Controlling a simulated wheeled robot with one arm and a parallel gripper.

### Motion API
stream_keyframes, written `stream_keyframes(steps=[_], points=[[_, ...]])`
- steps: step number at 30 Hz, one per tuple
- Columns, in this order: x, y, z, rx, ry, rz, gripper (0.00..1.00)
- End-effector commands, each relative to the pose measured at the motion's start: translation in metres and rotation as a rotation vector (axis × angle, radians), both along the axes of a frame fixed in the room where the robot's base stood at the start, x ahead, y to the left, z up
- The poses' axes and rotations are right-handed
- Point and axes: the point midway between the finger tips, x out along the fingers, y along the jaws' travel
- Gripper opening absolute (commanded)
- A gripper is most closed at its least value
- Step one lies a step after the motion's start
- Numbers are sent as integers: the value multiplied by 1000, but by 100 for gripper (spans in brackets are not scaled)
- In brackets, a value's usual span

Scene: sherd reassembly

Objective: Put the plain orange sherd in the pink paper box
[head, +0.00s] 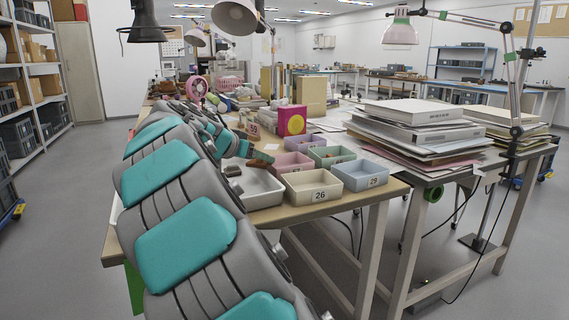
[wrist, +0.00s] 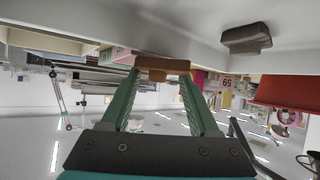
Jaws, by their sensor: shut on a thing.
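My gripper (wrist: 163,72) is shut on an orange-brown sherd (wrist: 160,63), held crosswise between the two green fingertips in the wrist view. In the head view my gripper (head: 246,151) and the sherd (head: 261,159) are above the far part of the white tray, just left of the pink paper box (head: 291,173). The sherd is apart from the box. The box's inside is only partly visible, and the gripper's fingers are small in the head view.
A grey-brown sherd (wrist: 247,38) lies in the white tray (head: 263,190). Beside the pink box stand a cream box 26 (head: 313,196), a blue box 29 (head: 366,184) and a green box (head: 331,163). A pink and yellow carton (head: 291,121) stands behind. Stacked papers (head: 415,135) lie right.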

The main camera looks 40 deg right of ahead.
Motion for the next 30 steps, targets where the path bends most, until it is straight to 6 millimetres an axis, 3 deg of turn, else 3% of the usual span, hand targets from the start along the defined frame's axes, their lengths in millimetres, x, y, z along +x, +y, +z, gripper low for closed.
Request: stream_keyframes(steps=[6, 12, 21, 27, 30], points=[[5, -54, -4, 2, -1, -2, 7], [9, -84, -8, 0, 2, -1, 7], [11, -105, -9, 1, 1, -2, 7], [10, -103, -41, -1, 5, -2, 7], [11, -103, -45, -1, 2, 0, 7]])
